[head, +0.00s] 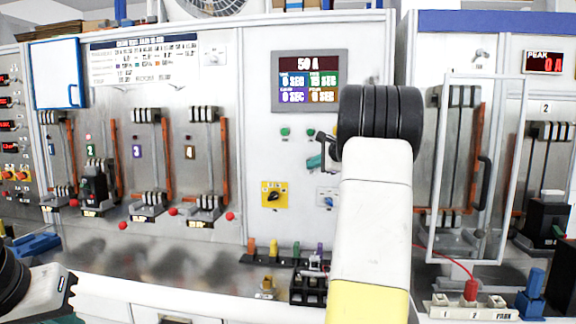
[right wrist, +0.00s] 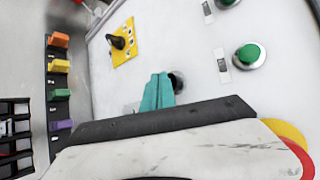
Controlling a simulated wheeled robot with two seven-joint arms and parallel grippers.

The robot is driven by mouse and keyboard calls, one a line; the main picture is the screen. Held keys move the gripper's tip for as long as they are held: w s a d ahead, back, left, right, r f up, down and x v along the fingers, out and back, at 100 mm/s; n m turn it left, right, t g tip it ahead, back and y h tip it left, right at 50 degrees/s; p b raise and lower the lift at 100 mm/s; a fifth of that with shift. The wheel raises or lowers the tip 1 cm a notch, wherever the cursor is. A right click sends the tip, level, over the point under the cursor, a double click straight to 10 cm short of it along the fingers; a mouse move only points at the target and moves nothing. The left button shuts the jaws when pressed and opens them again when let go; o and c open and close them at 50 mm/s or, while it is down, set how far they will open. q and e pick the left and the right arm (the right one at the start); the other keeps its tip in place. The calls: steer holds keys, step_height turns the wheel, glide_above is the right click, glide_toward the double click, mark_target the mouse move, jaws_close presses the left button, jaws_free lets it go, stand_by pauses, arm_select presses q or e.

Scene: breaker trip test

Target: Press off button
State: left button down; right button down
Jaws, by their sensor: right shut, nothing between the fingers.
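On the panel under the lit display (head: 309,82) are two green buttons (head: 285,132). In the right wrist view one green button (right wrist: 249,54) is clear, with a label too small to read. A dark round part (right wrist: 177,82) sits beside my right fingertips, partly hidden by them. I cannot tell which control is the off button. My right gripper (head: 315,162) is shut and empty, its teal fingers (right wrist: 157,92) close to the panel below the green buttons; contact cannot be told. My left gripper (head: 70,300) shows only partly at the lower left edge.
A yellow plate with a black knob (head: 274,195) is left of my right gripper. Coloured terminals (head: 274,250) stand on the bench below. Breakers with red-tipped levers (head: 148,160) line the left. A clear framed door (head: 477,80) and a white socket strip (head: 470,308) are on the right.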

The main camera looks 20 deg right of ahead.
steer(key=shift+w+d, duration=0.15)
steer(key=shift+w, duration=0.1)
steer(key=shift+s, duration=0.1)
stand_by(0.6)
steer(key=shift+s+a, duration=0.45)
steer(key=shift+s, duration=0.2)
steer(key=shift+s, duration=0.1)
steer(key=s+a, duration=0.1)
steer(key=s, duration=0.1)
steer(key=s+a, duration=0.1)
steer(key=s, duration=0.1)
steer(key=shift+a, duration=0.35)
stand_by(0.5)
